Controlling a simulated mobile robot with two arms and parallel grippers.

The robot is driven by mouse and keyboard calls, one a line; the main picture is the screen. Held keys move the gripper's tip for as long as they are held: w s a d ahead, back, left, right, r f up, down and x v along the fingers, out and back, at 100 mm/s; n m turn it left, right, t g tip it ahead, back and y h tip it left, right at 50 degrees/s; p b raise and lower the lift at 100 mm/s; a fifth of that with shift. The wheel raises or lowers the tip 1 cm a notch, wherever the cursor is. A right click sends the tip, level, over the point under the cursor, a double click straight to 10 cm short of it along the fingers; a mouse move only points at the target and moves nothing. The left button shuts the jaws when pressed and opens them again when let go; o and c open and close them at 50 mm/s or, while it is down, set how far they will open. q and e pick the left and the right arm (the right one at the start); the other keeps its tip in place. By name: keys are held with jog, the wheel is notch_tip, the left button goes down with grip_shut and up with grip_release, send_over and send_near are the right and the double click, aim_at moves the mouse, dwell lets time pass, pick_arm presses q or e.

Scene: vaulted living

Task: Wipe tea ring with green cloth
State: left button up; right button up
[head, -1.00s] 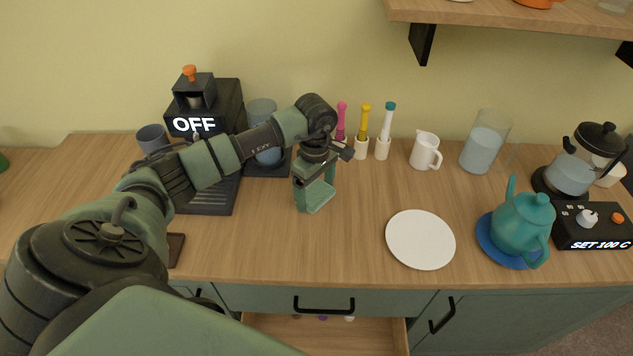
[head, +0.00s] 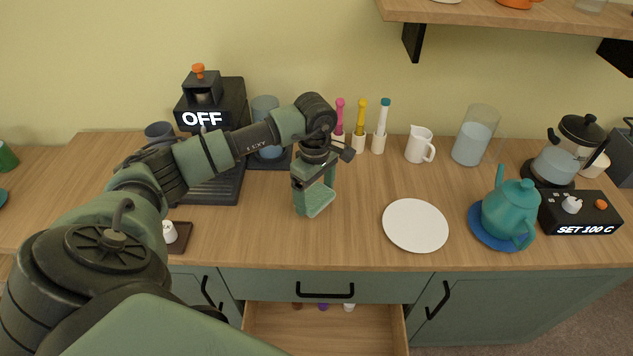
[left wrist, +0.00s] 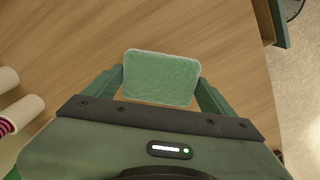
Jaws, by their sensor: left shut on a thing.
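The green cloth (head: 318,201) is a small pale green pad, held between the fingers of my left gripper (head: 314,190) over the middle of the wooden counter (head: 350,240). In the left wrist view, the cloth (left wrist: 162,78) spans the space between the two fingers, with bare wood around it. I cannot tell whether the cloth touches the counter. No tea ring shows in either view; the cloth and arm may hide it. My right gripper is not in view.
A white plate (head: 415,225) lies right of the cloth, with a teal teapot (head: 510,210) on a blue mat beyond it. A black coffee machine (head: 212,120) stands behind my arm. Holders with coloured sticks (head: 360,125) stand behind. An open drawer (head: 325,325) juts out below.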

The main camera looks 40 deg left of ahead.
pick_arm(q)
jog(key=shift+w+a+r+p, duration=0.15)
jog(key=shift+r+p, duration=0.25)
jog(key=shift+r, duration=0.45)
notch_tip(320, 180, up, 2)
jog(key=shift+r+p, duration=0.25)
jog(key=shift+p, duration=0.4)
jog(key=shift+r, duration=0.45)
